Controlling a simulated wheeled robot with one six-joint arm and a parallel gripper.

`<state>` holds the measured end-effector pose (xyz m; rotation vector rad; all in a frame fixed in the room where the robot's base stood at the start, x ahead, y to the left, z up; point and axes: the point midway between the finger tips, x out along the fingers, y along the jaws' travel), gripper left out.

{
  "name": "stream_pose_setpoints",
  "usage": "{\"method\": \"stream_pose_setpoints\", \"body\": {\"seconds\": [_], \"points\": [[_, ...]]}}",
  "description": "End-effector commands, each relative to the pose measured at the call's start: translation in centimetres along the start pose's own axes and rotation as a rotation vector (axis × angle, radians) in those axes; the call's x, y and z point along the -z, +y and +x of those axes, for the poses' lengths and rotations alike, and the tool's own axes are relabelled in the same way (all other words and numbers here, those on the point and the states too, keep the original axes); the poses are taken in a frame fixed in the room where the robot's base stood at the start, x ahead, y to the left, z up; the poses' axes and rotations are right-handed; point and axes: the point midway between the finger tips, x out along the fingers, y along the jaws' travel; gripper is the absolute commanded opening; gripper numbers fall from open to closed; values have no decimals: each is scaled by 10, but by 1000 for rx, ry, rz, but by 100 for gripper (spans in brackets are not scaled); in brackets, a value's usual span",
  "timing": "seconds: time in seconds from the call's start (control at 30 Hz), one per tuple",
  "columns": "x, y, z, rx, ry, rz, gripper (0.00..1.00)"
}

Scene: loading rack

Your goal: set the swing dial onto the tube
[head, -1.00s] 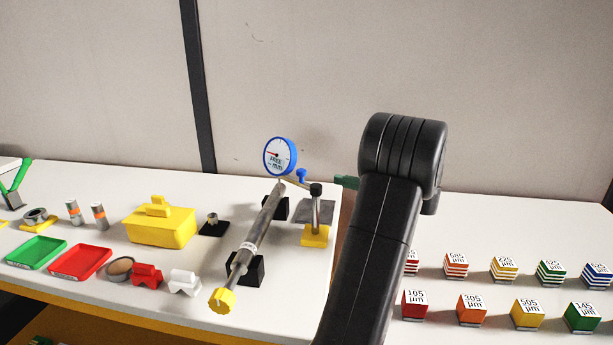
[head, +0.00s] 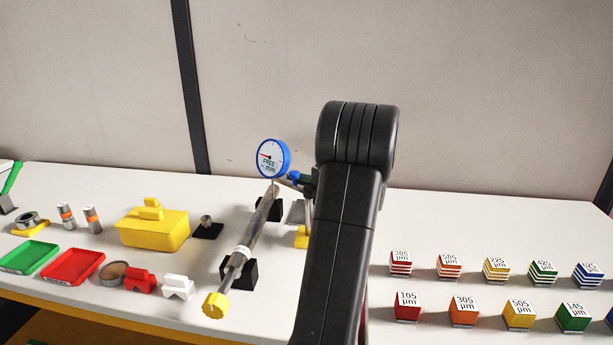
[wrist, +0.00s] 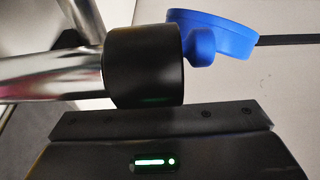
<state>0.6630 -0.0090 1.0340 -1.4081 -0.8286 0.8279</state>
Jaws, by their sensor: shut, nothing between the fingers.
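The swing dial (head: 273,158) is a round white gauge with a blue rim, upright above the far end of the tube (head: 245,240). I cannot tell whether its stem touches the tube. The tube is a long grey bar with a yellow end cap, lying on two black blocks. The dial's stand has a black pivot cap (wrist: 145,65) and a bright metal post (wrist: 45,75); my arm partly hides it in the head view. In the wrist view my gripper (wrist: 160,118) is shut and empty, close beside the cap; the blue dial rim (wrist: 225,35) shows behind. Contact is unclear.
A yellow box (head: 152,229), a red tray (head: 72,267) and a green tray (head: 28,258) lie left of the tube. Red and white V-blocks (head: 178,287) stand near its front end. Several labelled cubes (head: 463,311) line the right side.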

Motion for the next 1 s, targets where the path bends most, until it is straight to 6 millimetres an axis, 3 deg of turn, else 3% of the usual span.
{"method": "stream_pose_setpoints", "body": {"seconds": [1.0], "points": [[-7, 1, 3, 0, -87, 0, 0]]}}
